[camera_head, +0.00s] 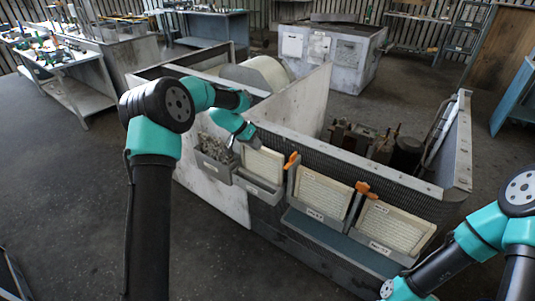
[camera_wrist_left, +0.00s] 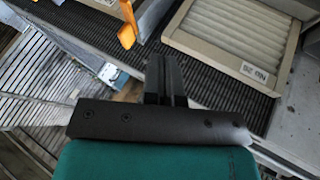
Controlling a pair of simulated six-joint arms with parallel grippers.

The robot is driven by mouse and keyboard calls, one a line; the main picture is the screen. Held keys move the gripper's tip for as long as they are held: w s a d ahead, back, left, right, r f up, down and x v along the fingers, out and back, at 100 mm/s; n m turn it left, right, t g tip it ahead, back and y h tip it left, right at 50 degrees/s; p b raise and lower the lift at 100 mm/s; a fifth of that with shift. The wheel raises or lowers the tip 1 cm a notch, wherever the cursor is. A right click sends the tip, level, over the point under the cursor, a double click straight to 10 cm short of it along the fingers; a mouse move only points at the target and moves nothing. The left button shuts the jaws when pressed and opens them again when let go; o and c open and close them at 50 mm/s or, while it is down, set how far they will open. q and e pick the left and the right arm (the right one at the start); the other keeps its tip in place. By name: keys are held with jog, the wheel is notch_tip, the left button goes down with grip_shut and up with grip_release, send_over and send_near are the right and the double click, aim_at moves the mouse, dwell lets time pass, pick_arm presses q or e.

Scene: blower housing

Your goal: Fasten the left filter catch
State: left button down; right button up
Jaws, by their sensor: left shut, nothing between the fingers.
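Two framed pleated filters sit in slots on the front of the housing: the left filter (camera_head: 322,192) and the right filter (camera_head: 395,229). An orange catch (camera_head: 291,161) stands at the left filter's upper left corner, and a second orange catch (camera_head: 364,189) is between the two filters near their top. My left gripper (camera_head: 237,146) is left of the left catch, apart from it, above the bins. In the left wrist view its fingers (camera_wrist_left: 166,78) are shut and empty; an orange catch (camera_wrist_left: 127,36) and a filter (camera_wrist_left: 235,38) lie beyond them. My right gripper is out of view.
A bin with loose small parts (camera_head: 213,160) and a bin with another filter (camera_head: 262,166) hang left of the filters. The housing's metal walls (camera_head: 300,98) rise behind. The dark floor at the left (camera_head: 65,190) is clear.

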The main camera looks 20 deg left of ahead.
aim_at(291, 160)
pick_arm(q)
jog(key=d+f, duration=0.7)
jog(key=d, duration=0.2)
jog(key=shift+w+f, duration=0.3)
jog(key=shift+w, duration=0.15)
jog(key=shift+d, duration=0.2)
